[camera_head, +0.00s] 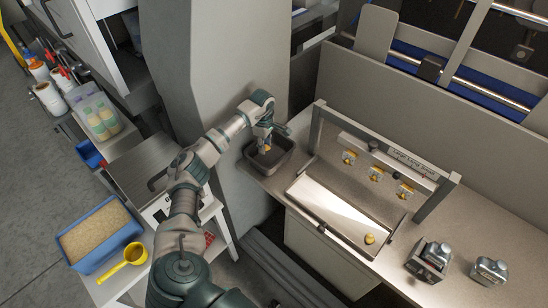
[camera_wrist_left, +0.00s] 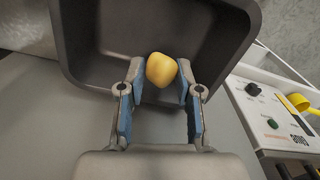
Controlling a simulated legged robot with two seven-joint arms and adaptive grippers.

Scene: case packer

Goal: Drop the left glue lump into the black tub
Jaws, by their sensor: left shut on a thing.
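My left gripper (camera_head: 265,145) is above the black tub (camera_head: 285,168) at the left end of the bench. In the left wrist view, the left gripper (camera_wrist_left: 161,85) is shut on a yellow glue lump (camera_wrist_left: 160,68), held between its blue-padded fingers. The dark tub (camera_wrist_left: 85,45) lies behind the lump in that view and looks empty where it shows. Another yellow glue lump (camera_head: 369,239) lies on the pale plate of the tray (camera_head: 322,213) to the right. My right gripper does not show.
A metal frame (camera_head: 318,130) with several yellow tags stands over the tray. Two metal glue units (camera_head: 430,258) sit at the bench's right. A grey column (camera_head: 215,75) stands close behind my left arm. A blue bin (camera_head: 82,262) and yellow scoop (camera_head: 133,254) are at the left.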

